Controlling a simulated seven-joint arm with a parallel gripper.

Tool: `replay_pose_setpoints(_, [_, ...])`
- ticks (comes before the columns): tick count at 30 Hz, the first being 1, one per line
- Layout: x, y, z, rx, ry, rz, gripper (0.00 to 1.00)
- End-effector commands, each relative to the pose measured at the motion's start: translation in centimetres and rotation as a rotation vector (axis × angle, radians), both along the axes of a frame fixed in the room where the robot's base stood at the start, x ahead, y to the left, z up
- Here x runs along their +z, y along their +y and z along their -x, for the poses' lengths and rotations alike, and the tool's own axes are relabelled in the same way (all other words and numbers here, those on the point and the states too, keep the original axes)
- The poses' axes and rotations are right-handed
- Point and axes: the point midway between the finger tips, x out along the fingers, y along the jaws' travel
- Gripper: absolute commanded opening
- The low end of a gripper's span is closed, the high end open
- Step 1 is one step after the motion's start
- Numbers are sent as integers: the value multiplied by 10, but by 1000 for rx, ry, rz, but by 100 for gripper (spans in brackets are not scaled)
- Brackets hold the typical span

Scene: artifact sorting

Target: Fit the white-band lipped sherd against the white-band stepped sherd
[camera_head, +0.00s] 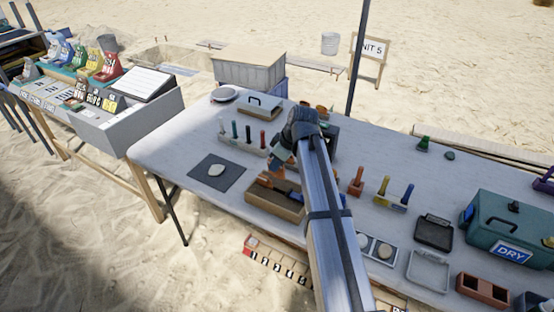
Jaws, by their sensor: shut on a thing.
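My gripper (276,168) hangs at the end of my arm, low over the back left part of a brown wooden tray (276,208) at the table's front edge. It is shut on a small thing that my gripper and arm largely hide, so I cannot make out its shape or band. Orange and blue pieces show in or just above the tray, below the gripper. Neither the white-band lipped sherd nor the white-band stepped sherd can be told for sure at this size.
A rack of upright coloured tools (243,145) stands behind the mat. Right of my arm are an orange-handled tool (356,183), a yellow and blue tool rack (393,200), a black tray (434,232) and a teal case (507,230).

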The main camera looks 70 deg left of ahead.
Motion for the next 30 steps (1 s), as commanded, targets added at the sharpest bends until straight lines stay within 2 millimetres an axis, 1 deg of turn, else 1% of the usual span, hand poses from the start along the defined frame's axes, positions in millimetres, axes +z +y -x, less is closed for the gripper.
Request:
replay_pose_setpoints(9, [-26, 0, 0, 1, 0, 0, 0])
replay_pose_setpoints(15, [-37, 0, 0, 1, 0, 0, 0])
replay_pose_setpoints(30, [-38, 0, 0, 0, 0, 0, 0])
